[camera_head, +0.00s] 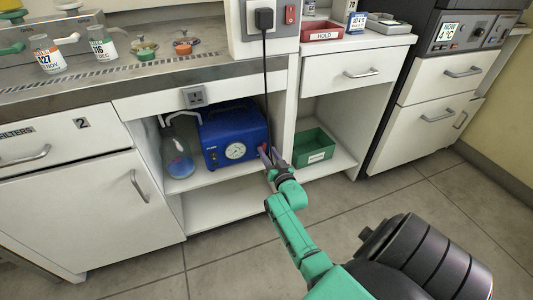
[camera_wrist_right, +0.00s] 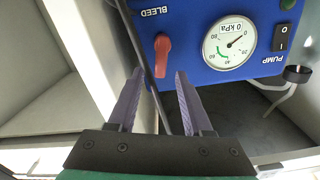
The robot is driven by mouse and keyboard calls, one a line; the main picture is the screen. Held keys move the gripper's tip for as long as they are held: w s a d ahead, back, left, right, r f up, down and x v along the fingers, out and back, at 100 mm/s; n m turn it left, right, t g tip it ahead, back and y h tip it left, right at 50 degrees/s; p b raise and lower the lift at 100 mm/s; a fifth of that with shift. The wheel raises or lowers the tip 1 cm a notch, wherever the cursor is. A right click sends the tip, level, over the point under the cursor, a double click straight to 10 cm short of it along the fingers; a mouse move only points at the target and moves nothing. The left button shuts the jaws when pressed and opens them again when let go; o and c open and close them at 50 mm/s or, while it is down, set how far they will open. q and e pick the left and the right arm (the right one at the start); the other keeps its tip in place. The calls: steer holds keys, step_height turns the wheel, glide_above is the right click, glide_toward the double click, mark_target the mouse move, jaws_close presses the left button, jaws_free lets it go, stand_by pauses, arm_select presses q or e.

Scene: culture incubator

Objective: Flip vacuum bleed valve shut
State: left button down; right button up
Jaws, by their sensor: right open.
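A blue vacuum pump (camera_head: 220,119) stands on the shelf of the open cabinet bay under the bench. In the right wrist view its front panel shows a red bleed valve lever (camera_wrist_right: 162,55) beside the BLEED label, left of the round gauge (camera_wrist_right: 229,43). The lever runs roughly up and down in that view. My right gripper (camera_wrist_right: 158,74) is open, with its two fingers pointing at the panel on either side of the lever's line. I cannot tell if they touch it. In the head view the right gripper (camera_head: 268,154) is at the pump's right end. My left gripper is not in view.
A glass flask (camera_head: 178,163) with blue liquid stands left of the pump. A white divider (camera_head: 283,110) is close to the right gripper. A green bin (camera_head: 315,147) sits in the right bay. A black cable (camera_head: 265,75) hangs from the socket.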

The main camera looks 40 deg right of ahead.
steer(key=shift+x, duration=1)
jaws_close()
steer(key=shift+w+a+n+p, duration=0.1)
steer(key=shift+a+n+p, duration=0.1)
steer(key=shift+n, duration=0.5)
steer(key=shift+w+a+n+p, duration=0.1)
steer(key=shift+a+n+p, duration=0.1)
steer(key=shift+n, duration=0.5)
jaws_free()
steer(key=shift+s, duration=0.1)
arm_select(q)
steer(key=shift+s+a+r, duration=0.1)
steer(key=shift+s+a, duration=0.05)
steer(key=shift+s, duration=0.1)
